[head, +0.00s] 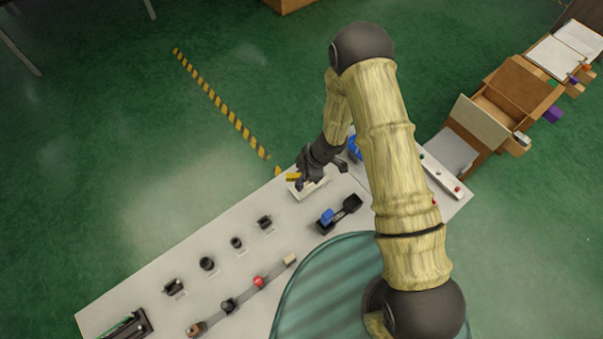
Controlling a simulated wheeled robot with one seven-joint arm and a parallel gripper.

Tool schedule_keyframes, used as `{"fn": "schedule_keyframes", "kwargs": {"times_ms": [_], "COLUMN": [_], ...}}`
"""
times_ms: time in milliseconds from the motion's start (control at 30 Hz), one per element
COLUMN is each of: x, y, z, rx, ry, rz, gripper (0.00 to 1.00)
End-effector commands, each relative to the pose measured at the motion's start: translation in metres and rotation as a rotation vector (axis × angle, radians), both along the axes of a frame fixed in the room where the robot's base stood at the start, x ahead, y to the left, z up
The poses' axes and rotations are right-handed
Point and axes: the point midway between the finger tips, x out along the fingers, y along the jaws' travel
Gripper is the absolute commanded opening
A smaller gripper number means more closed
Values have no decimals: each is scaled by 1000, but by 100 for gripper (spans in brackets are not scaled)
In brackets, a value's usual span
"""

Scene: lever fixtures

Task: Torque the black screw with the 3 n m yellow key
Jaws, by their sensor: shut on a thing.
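My gripper (305,178) is over the far edge of the grey table, above a pale plate (315,187). It is shut on a small yellow piece (293,177), which looks like the yellow key; its 3 n m marking cannot be read. Whether the key touches the plate cannot be told. Several small black fixtures stand in a row on the table, among them one at the right end (265,222), one beside it (236,242) and a rounder one (207,263). Which of them, if any, is the black screw cannot be told at this size.
A black holder with a blue block (327,215) stands right of the plate. A blue item (355,148) is partly hidden by my arm. A strip with a red knob (259,282) lies along the near side. A white bar (440,178) and wooden boxes (510,85) are at right.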

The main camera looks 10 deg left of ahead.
Motion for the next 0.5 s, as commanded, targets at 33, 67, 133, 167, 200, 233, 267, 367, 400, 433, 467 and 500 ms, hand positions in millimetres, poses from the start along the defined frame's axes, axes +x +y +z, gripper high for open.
{"fn": "schedule_keyframes", "kwargs": {"times_ms": [33, 67, 133, 167, 200, 233, 267, 367, 400, 433, 467, 500], "x": [0, 0, 0, 0, 0, 0, 0, 0, 0, 0, 0, 0], "y": [0, 0, 0, 0, 0, 0, 0, 0, 0, 0, 0, 0], "z": [-2, -3, -5, -6, -7, -7, -8, -10, -11, -12, -13, -14], "rx": [0, 0, 0, 0, 0, 0, 0, 0, 0, 0, 0, 0], "ry": [0, 0, 0, 0, 0, 0, 0, 0, 0, 0, 0, 0], "rz": [0, 0, 0, 0, 0, 0, 0, 0, 0, 0, 0, 0], "gripper": [0, 0, 0, 0, 0, 0, 0, 0, 0, 0, 0, 0]}}
